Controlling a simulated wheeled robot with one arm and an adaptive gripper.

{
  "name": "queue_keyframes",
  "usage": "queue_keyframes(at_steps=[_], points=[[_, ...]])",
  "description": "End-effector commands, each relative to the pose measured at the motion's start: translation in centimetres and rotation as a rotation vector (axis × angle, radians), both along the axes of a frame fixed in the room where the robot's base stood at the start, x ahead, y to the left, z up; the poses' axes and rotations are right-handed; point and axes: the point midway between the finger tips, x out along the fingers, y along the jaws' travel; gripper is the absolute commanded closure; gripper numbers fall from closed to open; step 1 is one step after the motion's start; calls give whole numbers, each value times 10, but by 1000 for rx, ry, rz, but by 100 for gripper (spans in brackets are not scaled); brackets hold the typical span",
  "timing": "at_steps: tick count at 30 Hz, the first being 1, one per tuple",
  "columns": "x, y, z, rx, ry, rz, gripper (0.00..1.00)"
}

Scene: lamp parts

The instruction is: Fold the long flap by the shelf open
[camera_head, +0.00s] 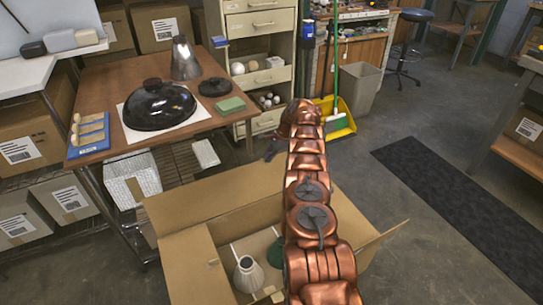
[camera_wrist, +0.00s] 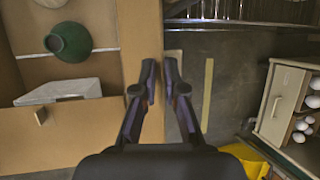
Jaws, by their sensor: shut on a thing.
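The open cardboard box stands on the floor in the head view, with its rim (camera_head: 205,262) low in the picture. Its long flap (camera_head: 215,200) on the side by the table and shelf stands up from the far edge. In the wrist view the flap (camera_wrist: 139,25) is an upright tan strip. My gripper (camera_wrist: 160,68) is shut on the flap's outer edge, one finger to each side. In the head view my gripper (camera_head: 271,152) is small and dark at the flap's right end. My arm hides the box's right part.
Inside the box are a white lamp shade (camera_head: 248,274) and a green shade (camera_wrist: 68,42). A wooden table (camera_head: 95,80) with a black dome (camera_head: 158,105) stands behind. A yellow dustpan (camera_head: 338,118) and drawers (camera_head: 262,22) are beyond.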

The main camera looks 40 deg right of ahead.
Motion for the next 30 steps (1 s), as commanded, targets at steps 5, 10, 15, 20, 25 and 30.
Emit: queue_keyframes(at_steps=[5,10,15,20,25,30], points=[[11,-1,1,-17,-27,-1,88],[8,-1,1,-14,-24,-2,70],[6,-1,3,-11,-22,0,53],[5,-1,3,-9,-18,-1,42],[4,-1,4,-8,-16,-1,42],[3,-3,6,-8,-15,-1,42]])
